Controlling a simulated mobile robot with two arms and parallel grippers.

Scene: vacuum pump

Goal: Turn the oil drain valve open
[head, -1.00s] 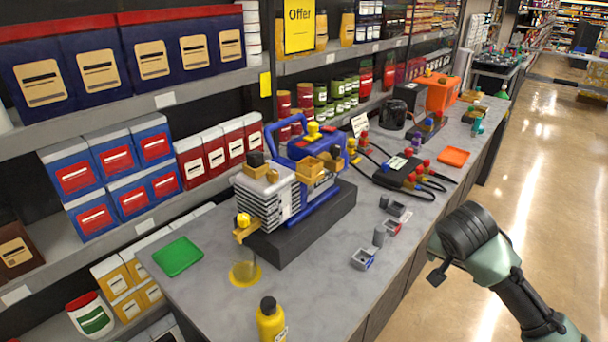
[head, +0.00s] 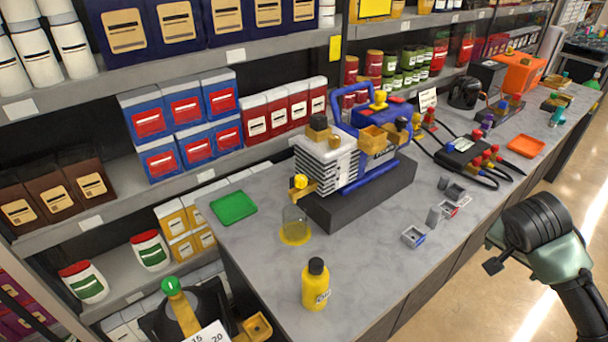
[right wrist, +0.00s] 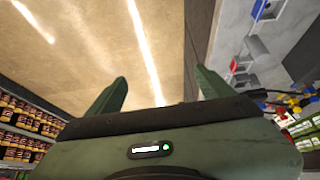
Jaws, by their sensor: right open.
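The blue and grey vacuum pump (head: 333,162) stands on a dark base block (head: 370,195) on the counter. The yellow-knobbed drain valve (head: 301,182) juts from the pump's near-left end. Below it a clear glass vessel (head: 294,216) stands on a yellow disc or pool; I cannot tell which. My right arm is at the right of the head view, beyond the counter's front edge and well away from the valve. In the right wrist view my right gripper (right wrist: 160,88) is open and empty, over the floor. My left gripper is not in view.
On the counter (head: 345,265) are a yellow bottle (head: 316,286), a green tray (head: 233,207), small grey parts (head: 414,236), a gauge manifold (head: 466,152) and an orange tray (head: 525,146). Stocked shelves stand behind. A dark object with a green knob (head: 171,286) is at lower left.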

